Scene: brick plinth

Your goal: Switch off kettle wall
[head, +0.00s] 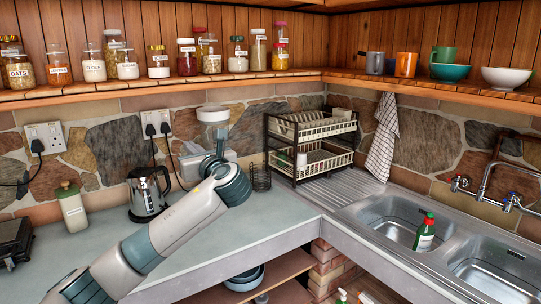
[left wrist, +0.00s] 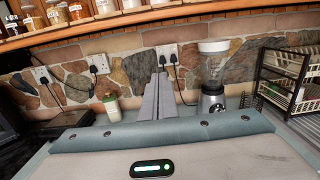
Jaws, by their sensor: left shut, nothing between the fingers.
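A cord runs down from the socket behind the kettle. My left gripper (head: 220,140) is to the right of the kettle and socket in the head view, touching neither. In the left wrist view its fingers (left wrist: 160,82) are together and empty, below the socket. The kettle is not clearly visible there. The socket's switch positions are too small to tell.
A second socket (head: 45,137) with one plug is further left. A blender (left wrist: 212,97) stands right of the fingers, partly hidden in the head view. A green-lidded jar (head: 71,207) and dish rack (head: 311,145) flank the area. A shelf (head: 180,83) with jars runs above.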

